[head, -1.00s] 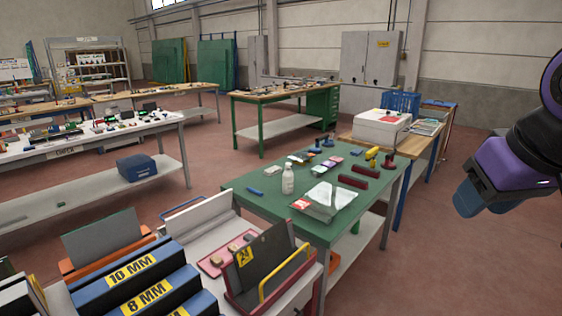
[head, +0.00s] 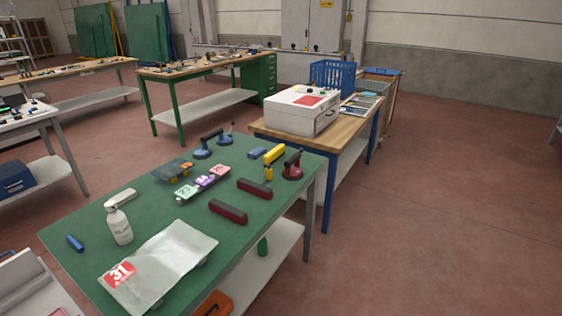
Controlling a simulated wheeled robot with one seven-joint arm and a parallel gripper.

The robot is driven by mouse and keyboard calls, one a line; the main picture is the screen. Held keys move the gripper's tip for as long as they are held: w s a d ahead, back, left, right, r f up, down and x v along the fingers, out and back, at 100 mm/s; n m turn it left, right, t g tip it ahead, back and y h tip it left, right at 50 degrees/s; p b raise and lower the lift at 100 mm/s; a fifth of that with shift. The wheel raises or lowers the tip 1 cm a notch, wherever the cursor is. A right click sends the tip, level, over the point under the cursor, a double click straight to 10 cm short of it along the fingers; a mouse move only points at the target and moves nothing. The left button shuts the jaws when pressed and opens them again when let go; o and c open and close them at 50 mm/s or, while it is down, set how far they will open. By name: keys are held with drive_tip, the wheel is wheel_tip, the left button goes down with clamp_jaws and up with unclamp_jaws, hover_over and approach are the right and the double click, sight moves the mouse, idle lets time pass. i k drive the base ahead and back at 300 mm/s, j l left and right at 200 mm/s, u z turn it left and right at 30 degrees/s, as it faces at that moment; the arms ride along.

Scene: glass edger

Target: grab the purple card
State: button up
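A small purple card (head: 204,181) lies on the green-topped table. It sits in a short row between a whitish-green card (head: 185,191) and a pink card (head: 219,171). The cards seem to rest on a dark strip or holder, too small to tell. My gripper is not in view in the head view.
A wooden table with a white box (head: 301,112) stands behind. The floor at right (head: 450,200) is clear.

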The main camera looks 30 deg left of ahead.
sight(205, 180)
drive_tip(key=i+l, duration=0.1)
drive_tip(key=i, duration=0.65)
drive_tip(key=i+u, duration=0.15)
drive_tip(key=i, duration=0.55)
drive_tip(key=i+u, duration=0.25)
drive_tip(key=u, duration=0.2)
drive_tip(key=i+u, duration=0.25)
drive_tip(key=u, duration=0.2)
drive_tip(key=i+l+u, duration=0.2)
drive_tip(key=u, duration=0.2)
drive_tip(key=i+u, duration=0.25)
drive_tip(key=u, duration=0.25)
drive_tip(key=i+u, duration=0.2)
drive_tip(key=u, duration=0.25)
drive_tip(key=i+l+u, duration=0.15)
drive_tip(key=u, duration=0.35)
drive_tip(key=i, duration=0.1)
